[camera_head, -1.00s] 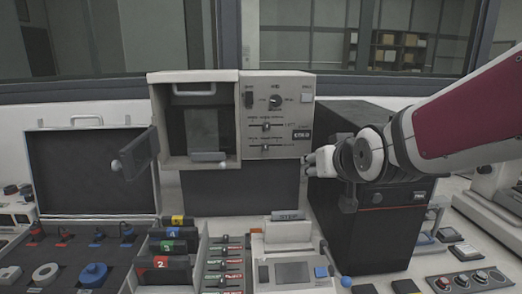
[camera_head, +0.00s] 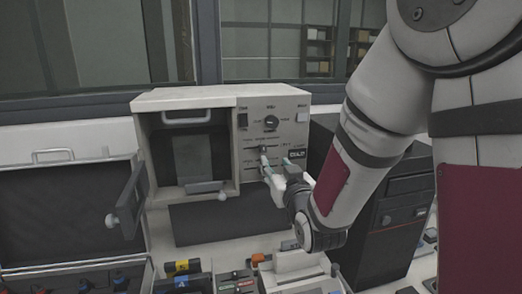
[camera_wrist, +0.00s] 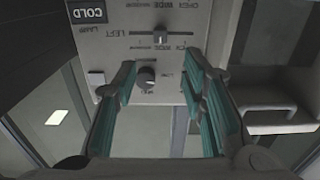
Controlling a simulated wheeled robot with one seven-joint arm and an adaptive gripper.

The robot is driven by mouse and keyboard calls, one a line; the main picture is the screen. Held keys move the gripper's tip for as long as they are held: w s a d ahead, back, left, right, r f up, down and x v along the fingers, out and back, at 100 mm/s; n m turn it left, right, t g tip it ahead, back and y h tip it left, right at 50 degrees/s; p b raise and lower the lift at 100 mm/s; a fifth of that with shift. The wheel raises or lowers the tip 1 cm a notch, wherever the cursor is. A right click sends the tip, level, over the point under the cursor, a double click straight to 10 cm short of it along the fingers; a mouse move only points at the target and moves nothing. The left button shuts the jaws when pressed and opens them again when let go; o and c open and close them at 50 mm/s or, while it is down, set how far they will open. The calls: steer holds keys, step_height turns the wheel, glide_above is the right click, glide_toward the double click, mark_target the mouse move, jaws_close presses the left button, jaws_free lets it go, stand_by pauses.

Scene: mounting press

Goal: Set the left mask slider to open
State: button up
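The left mask slider is a small grey lever (camera_head: 263,149) on the upper slot of the beige panel, below a round knob (camera_head: 271,123). In the upside-down wrist view the slider (camera_wrist: 160,36) stands near the middle of its slot, beside the word LEFT. Its small position labels are hard to read. My gripper (camera_head: 277,164) is in front of the panel, just below the slider in the head view. Its teal fingers (camera_wrist: 158,64) are apart with nothing between them; the slider shows beyond their tips. Contact cannot be told. The lower slider is mostly hidden by my gripper.
The panel belongs to a beige press unit (camera_head: 190,99) with an open chamber at left and a swung-out dark door (camera_head: 126,202). A black box unit (camera_head: 385,225) stands at right behind my arm. An open case (camera_head: 60,215) is at far left.

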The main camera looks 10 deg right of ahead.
mark_target(264, 148)
steer(key=w+p, duration=0.1)
steer(key=w, duration=1)
steer(key=shift+w, duration=0.4)
jaws_close()
